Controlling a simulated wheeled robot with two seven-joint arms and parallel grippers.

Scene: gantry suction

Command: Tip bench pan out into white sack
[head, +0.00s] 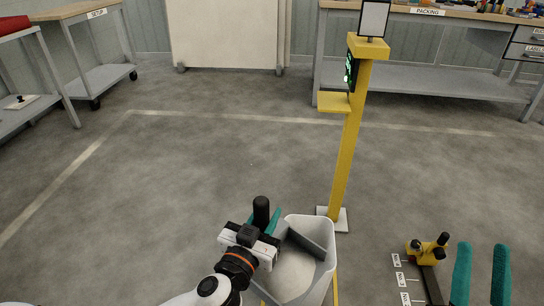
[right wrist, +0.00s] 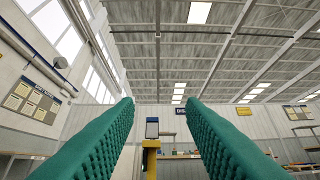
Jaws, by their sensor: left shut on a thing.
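My left gripper (head: 277,220) is shut on the bench pan, at the left rim of the white sack (head: 328,232). A black upright handle (head: 261,212) stands beside its teal fingers. A grey slanted panel (head: 306,244), apparently part of the pan, lies across the sack's open mouth. Pale material or a pale surface shows below the panel; I cannot tell whether it is in the pan or the sack. My wrist hides the grip and part of the pan. My right gripper (head: 482,246) is open and empty at the lower right; its fingers also stand apart in the right wrist view (right wrist: 160,103).
A yellow post (head: 347,150) with a small screen stands just behind the sack. A yellow and black device (head: 428,250) with label tags is left of my right gripper. A packing bench (head: 420,82) stands at the back right, another bench (head: 80,12) at the back left. The middle floor is clear.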

